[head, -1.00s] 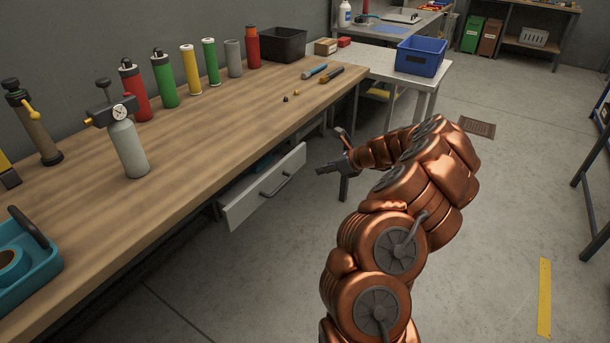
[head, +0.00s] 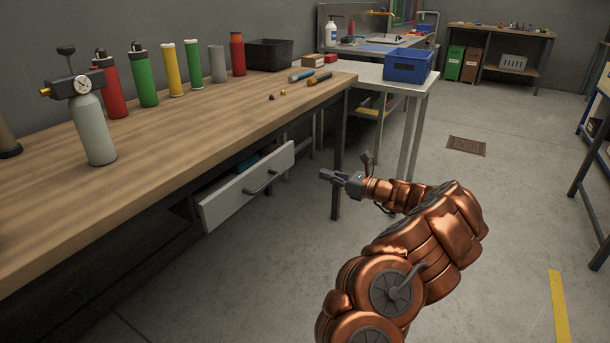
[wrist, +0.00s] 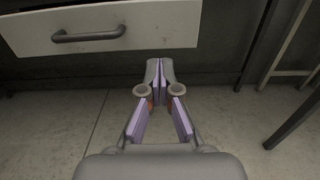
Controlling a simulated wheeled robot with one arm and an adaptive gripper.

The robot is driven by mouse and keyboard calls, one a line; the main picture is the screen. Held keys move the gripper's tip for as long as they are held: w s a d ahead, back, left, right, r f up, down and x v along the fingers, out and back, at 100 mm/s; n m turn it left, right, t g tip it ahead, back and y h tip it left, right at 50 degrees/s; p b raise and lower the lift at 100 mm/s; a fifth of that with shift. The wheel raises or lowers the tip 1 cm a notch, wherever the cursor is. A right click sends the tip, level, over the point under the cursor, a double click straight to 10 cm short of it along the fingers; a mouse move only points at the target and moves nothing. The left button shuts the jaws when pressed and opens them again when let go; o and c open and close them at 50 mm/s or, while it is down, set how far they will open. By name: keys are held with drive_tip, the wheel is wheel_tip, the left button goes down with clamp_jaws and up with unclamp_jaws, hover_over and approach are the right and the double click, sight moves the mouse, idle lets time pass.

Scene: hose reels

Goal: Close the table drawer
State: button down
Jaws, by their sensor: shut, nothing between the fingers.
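The table drawer (head: 246,190) has a white front with a grey bar handle (head: 260,183). It is pulled out from under the wooden workbench (head: 190,127), and a teal item shows inside it. My gripper (head: 323,175) is to the right of the drawer front, apart from it, and its fingers point left towards it. In the wrist view the drawer front (wrist: 150,30) fills the upper left, with its handle (wrist: 88,35) left of centre. My gripper (wrist: 160,64) is shut and empty, with its fingertips just below the front's lower right part.
Bottles and cylinders stand on the bench, with a gauge-topped grey cylinder (head: 93,128) nearest. A bench leg (head: 337,160) stands behind my gripper. A grey side table (head: 405,83) with a blue bin (head: 408,65) is beyond. Open floor lies to the right.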

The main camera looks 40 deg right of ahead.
sight(282, 162)
drive_tip(key=b+x, duration=0.3)
drive_tip(key=x, duration=0.9)
drive_tip(key=shift+x, duration=0.75)
drive_tip(key=shift+r, duration=0.1)
